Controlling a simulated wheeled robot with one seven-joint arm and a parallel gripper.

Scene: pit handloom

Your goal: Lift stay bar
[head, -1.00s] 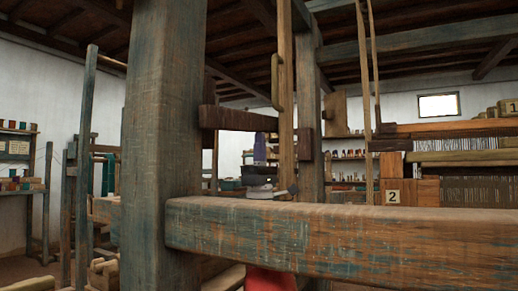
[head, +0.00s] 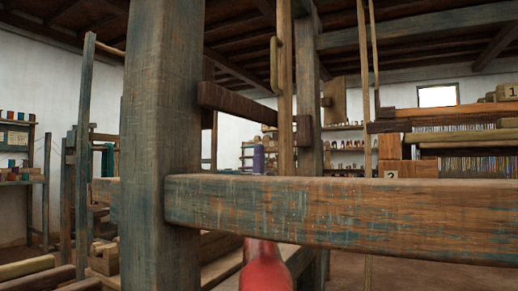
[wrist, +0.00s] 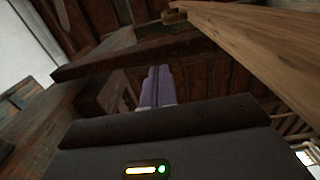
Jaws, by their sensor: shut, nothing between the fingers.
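A dark wooden bar (head: 238,102) runs from the big post toward an upright light wooden pole (head: 286,90), which carries a small handle (head: 275,65). I cannot tell for certain which of these is the stay bar. My gripper (head: 258,150) has purple fingers. In the head view they rise just above the front beam, below the dark bar and left of the pole; the beam hides the gripper body. In the wrist view the fingers (wrist: 158,72) are together and empty. The dark bar (wrist: 130,58) crosses beyond them and a light timber (wrist: 265,50) slants at upper right.
A thick post (head: 160,150) and a heavy front beam (head: 340,212) stand between my head camera and the gripper. A loom frame with wooden blocks (head: 408,168) is at right. Shelves (head: 18,160) line the left wall. Some floor is clear below the beam at right.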

